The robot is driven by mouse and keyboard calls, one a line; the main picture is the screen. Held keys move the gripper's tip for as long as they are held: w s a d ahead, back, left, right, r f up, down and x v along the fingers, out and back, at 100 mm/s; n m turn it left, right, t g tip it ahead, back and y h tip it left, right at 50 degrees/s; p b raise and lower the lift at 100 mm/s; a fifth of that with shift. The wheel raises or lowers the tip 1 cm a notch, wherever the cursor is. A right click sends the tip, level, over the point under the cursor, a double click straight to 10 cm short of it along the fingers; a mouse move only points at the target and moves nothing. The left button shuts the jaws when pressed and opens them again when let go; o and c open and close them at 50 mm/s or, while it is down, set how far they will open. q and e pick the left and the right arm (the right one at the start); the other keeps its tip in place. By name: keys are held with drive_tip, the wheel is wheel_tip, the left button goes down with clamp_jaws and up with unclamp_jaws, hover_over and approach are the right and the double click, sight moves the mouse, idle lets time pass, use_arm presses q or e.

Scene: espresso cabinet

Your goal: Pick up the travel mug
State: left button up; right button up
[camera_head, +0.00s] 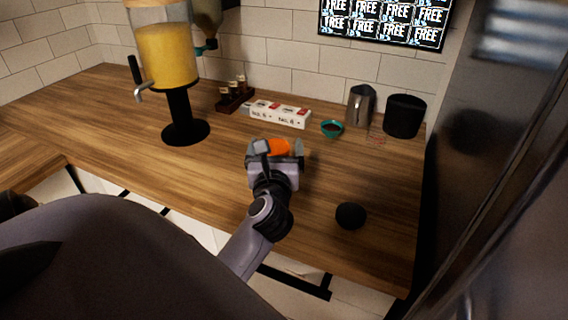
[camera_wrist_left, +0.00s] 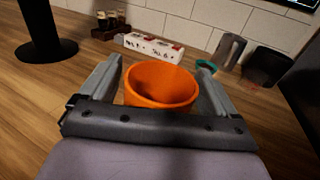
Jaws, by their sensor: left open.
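The orange, open-topped cup, which I take to be the travel mug (camera_head: 279,146), stands on the wooden counter at the middle of the head view, partly hidden by my gripper. In the left wrist view the orange mug (camera_wrist_left: 160,88) shows its round rim and empty-looking inside; its lower part is hidden behind the gripper body. My left gripper (camera_head: 274,154) is open, with one finger on each side of the mug. My right gripper is not in view.
A juice dispenser (camera_head: 167,60) stands at left. Behind the mug are a white box (camera_head: 280,117), a small teal bowl (camera_head: 332,129), a metal pitcher (camera_head: 361,104) and a black container (camera_head: 404,116). A black round object (camera_head: 350,215) lies at front right. Counter between is clear.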

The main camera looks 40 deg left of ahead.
use_arm(q)
drive_tip(key=shift+w+a, duration=0.2)
drive_tip(key=shift+w, duration=0.05)
drive_tip(key=shift+s, duration=0.2)
drive_tip(key=shift+c, duration=1.3)
drive_tip(key=c, duration=1.4)
drive_tip(key=shift+o, duration=0.2)
drive_tip(key=shift+r, duration=0.1)
wheel_tip(320, 180, up, 20)
